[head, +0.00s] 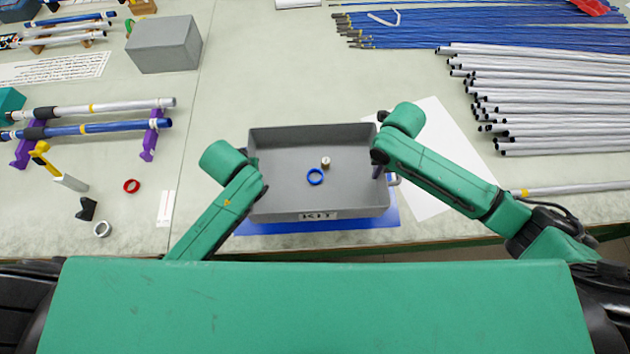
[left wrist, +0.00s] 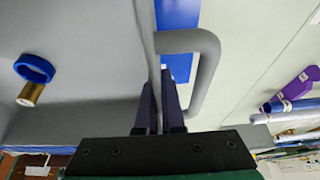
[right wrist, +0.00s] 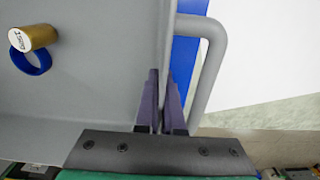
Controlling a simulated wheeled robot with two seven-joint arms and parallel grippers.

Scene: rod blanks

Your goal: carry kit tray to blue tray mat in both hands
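The grey kit tray (head: 290,205) is over the blue tray mat (head: 345,226), whose blue shows along the tray's front and right side. I cannot tell whether the tray touches the mat. A blue ring (head: 315,177) and a small brass-coloured cylinder (head: 326,163) are inside the tray. My left gripper (left wrist: 160,100) has its fingers on both sides of the tray's wall, beside a grey handle (left wrist: 205,75), and looks shut on it. My right gripper (right wrist: 163,100) is likewise closed around the opposite wall, beside the other handle (right wrist: 212,60). The head view hides most of both fingertips.
A white sheet (head: 435,150) lies right of the tray. Silver rods (head: 540,100) and blue rods (head: 500,35) lie behind it. The table's front edge is close.

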